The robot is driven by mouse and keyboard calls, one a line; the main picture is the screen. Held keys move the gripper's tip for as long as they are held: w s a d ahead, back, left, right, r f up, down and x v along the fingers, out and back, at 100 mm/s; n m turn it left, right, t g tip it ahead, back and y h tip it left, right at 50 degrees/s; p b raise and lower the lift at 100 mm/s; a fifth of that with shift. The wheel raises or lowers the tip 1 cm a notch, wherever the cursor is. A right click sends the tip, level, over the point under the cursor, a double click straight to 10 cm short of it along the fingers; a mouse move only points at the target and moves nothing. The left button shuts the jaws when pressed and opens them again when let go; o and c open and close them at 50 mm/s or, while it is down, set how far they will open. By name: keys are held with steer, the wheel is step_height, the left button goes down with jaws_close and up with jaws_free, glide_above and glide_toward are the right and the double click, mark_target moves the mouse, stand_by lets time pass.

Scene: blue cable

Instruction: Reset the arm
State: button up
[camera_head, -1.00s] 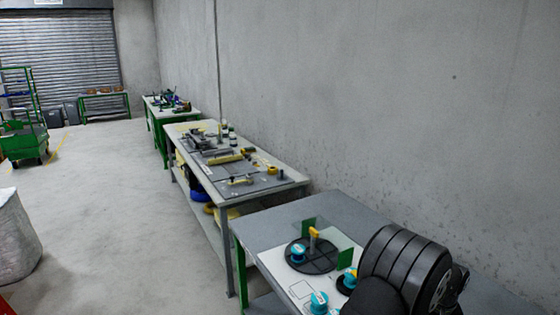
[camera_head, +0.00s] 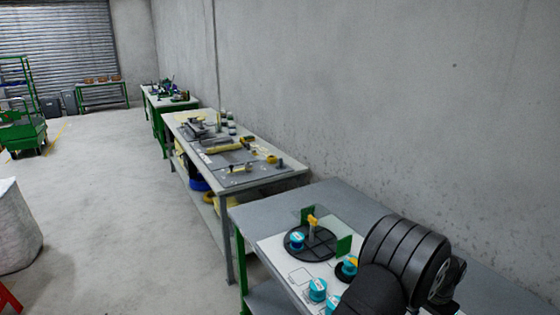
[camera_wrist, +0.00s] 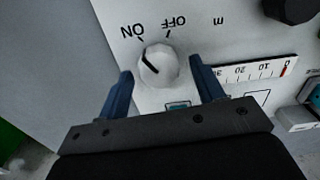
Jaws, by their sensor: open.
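In the wrist view, my gripper (camera_wrist: 160,88) is open, with its two blue fingers apart. A white round knob (camera_wrist: 158,66) with a dark pointer mark sits just beyond and between the fingertips; I cannot tell if they touch it. The panel (camera_wrist: 205,45) around it reads ON and OFF, and the pointer is on the ON side. In the head view, my dark arm covers the right end of the near table (camera_head: 345,198), and my gripper is hidden there.
On the near table stand a black round plate (camera_head: 320,250) with a yellow-topped post (camera_head: 312,222), green upright plates (camera_head: 344,245) and several blue-topped spools (camera_head: 317,290). The wrist view shows a ruler scale (camera_wrist: 245,72) and a black knob (camera_wrist: 290,8). A wall (camera_head: 400,100) runs behind.

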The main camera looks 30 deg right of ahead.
steer(key=m, duration=0.3)
steer(key=shift+r, duration=0.9)
steer(key=o, duration=0.8)
steer(key=shift+o, duration=0.2)
steer(key=a+r+n, duration=0.2)
steer(key=a+r, duration=1)
steer(key=r, duration=0.4)
step_height(320, 180, down, 10)
steer(key=shift+d, duration=0.2)
step_height(320, 180, up, 10)
